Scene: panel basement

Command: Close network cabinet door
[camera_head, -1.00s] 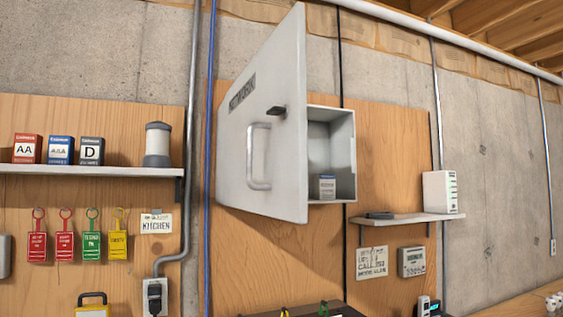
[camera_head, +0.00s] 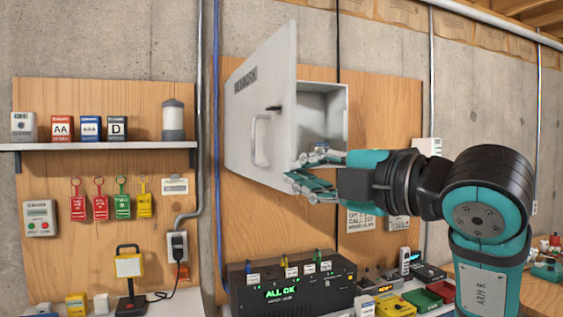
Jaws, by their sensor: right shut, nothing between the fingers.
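The network cabinet (camera_head: 323,115) is mounted on the wooden panel, and its grey interior shows. Its light grey door (camera_head: 262,105) stands open, swung out to the left, with a black latch and a pale bar handle (camera_head: 260,140) on its outer face. My right gripper (camera_head: 303,172) is at the lower free edge of the door, in front of the cabinet's lower part. It is shut and empty; whether it touches the door I cannot tell. The gripper hides the cabinet's lower opening. My left gripper is not in view.
A black device with a green "ALL OK" display (camera_head: 290,292) stands below on the bench. Small bins and boxes (camera_head: 420,298) lie to its right. A shelf (camera_head: 100,145) with battery boxes is at the left. A white box (camera_head: 428,147) is partly behind my arm.

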